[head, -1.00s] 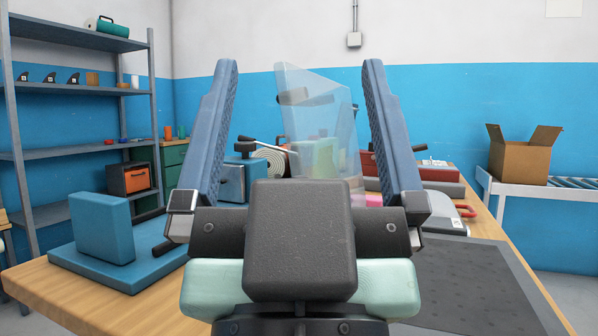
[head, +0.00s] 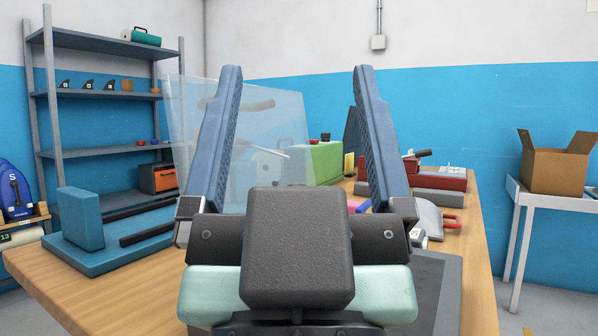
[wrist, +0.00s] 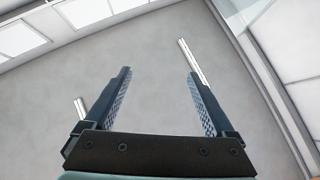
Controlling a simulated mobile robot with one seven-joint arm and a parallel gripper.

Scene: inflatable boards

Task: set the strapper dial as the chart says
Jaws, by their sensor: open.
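My gripper (head: 297,75) is raised in the middle of the head view, its two blue-grey fingers spread wide with nothing held between them. In the wrist view my gripper (wrist: 159,73) is open too, against the ceiling. Beyond the fingers, a clear panel (head: 185,115) stands on the workbench. A light green block-like machine (head: 322,160) is behind it, and a red machine (head: 455,184) is to the right. I cannot tell which machine is the strapper. No dial or readable chart shows; my gripper and wrist hide part of the bench.
A blue flat-based device (head: 80,218) sits on the bench's left end, and a dark mat (head: 435,290) lies at the front right. A shelf rack (head: 105,97) stands behind left. A cardboard box (head: 555,165) is on a side table at right. Bare wood (head: 135,290) shows at front left.

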